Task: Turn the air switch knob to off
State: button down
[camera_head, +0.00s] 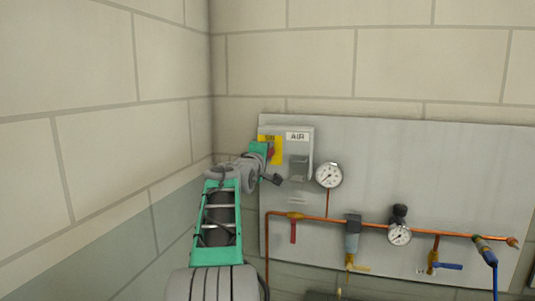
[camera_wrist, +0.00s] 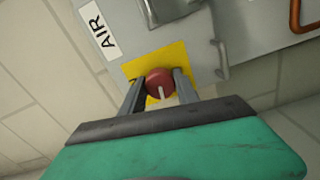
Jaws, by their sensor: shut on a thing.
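The air switch box (camera_head: 303,138) is a grey box with an "AIR" label, mounted on the upper left of the grey panel. Its red round knob (camera_wrist: 160,83) sits on a yellow plate (camera_wrist: 134,68) in the wrist view, with a pale mark on its face. My gripper (camera_wrist: 158,90) has one finger on each side of the knob and is shut on it. In the head view, the knob (camera_head: 270,151) shows only in small part beside my gripper (camera_head: 270,152), which covers most of it.
The grey panel (camera_head: 440,170) carries a gauge (camera_head: 329,175), a second gauge (camera_head: 400,235), copper pipe (camera_head: 340,220) and a red-handled valve (camera_head: 293,230). A grey lever (camera_head: 298,168) is on the box. A block wall (camera_head: 90,140) stands close on the left.

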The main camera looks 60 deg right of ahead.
jog(key=shift+n, duration=0.9)
jog(key=c, duration=0.9)
grip_release()
jog(key=shift+a, duration=0.1)
jog(key=s+a+b, duration=0.1)
jog(key=a+b, duration=0.2)
jog(key=a, duration=0.4)
jog(key=shift+a, duration=0.3)
